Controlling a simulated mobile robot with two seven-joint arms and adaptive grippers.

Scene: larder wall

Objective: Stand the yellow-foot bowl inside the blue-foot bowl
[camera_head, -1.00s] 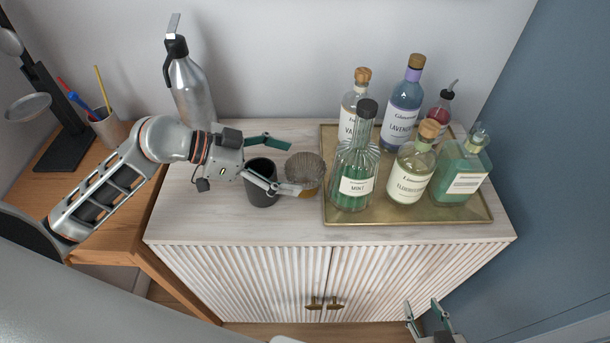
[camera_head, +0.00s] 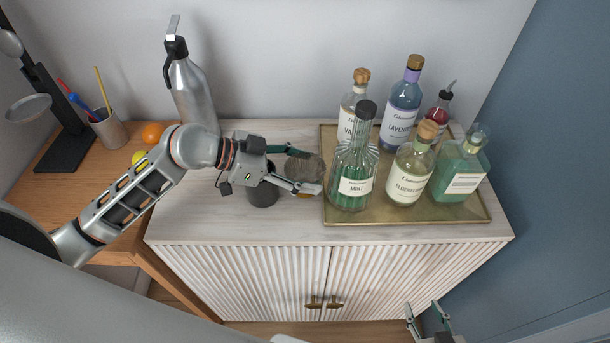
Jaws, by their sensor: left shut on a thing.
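A ribbed grey-brown bowl (camera_head: 305,169) with a yellowish patch low on its side stands on the pale cabinet top, just left of the brass tray. I take it for the yellow-foot bowl; its foot is mostly hidden. My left gripper (camera_head: 309,169) reaches in from the left, one finger behind the bowl and one in front, shut on it. I see no bowl with a blue foot. My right gripper (camera_head: 421,304) is at the lower right, in front of the cabinet, with its fingers apart and empty.
A dark cup (camera_head: 262,193) stands below my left gripper. The brass tray (camera_head: 400,214) holds several bottles. A steel bottle (camera_head: 193,95) stands at the back left. An orange (camera_head: 153,133) and a yellow fruit (camera_head: 138,157) lie on the wooden table. The front left cabinet top is clear.

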